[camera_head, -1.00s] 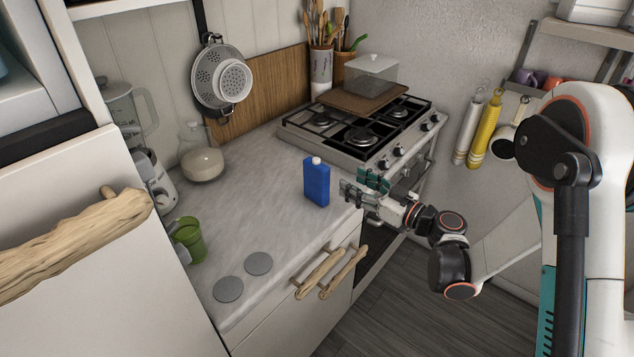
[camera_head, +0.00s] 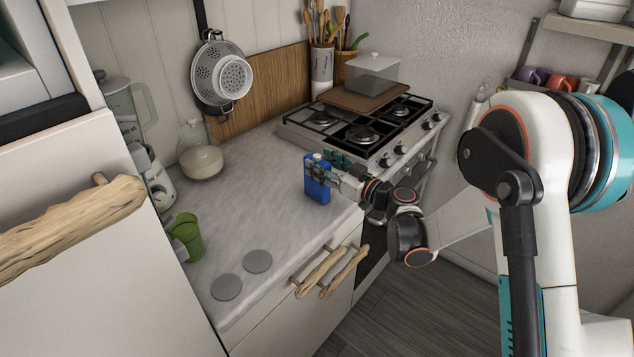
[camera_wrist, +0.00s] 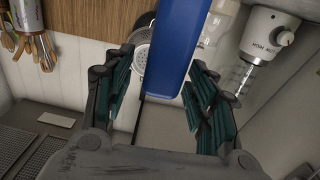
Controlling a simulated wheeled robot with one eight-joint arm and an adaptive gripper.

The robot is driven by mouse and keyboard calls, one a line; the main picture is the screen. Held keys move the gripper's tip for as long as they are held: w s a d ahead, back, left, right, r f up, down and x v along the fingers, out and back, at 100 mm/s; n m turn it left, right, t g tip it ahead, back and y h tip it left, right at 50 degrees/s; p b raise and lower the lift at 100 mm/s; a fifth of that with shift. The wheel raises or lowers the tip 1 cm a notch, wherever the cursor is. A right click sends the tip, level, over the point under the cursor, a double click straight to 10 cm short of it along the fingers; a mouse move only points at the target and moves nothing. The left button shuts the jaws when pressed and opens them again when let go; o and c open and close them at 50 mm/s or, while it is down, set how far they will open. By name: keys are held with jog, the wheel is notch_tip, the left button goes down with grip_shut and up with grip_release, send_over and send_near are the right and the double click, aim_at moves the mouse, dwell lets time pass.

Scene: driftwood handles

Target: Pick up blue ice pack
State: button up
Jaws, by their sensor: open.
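The blue ice pack (camera_head: 317,190) stands upright on the grey counter near its front edge, with a white cap on top. My gripper (camera_head: 318,170) is at the upper part of the ice pack, with its fingers at either side. In the wrist view the ice pack (camera_wrist: 172,40) rises between the two open, teal-padded fingers of my gripper (camera_wrist: 158,95). Gaps show between the pack and both fingers there. Part of the pack's upper body is hidden behind the fingers in the head view.
The stove (camera_head: 365,130) with a board and clear container on it is just behind my gripper. A glass jar (camera_head: 200,160), a green cup (camera_head: 187,238) and a blender (camera_head: 150,180) stand on the left. The counter between them and the pack is clear.

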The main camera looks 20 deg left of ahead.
jog(key=shift+x, duration=1.2)
grip_shut()
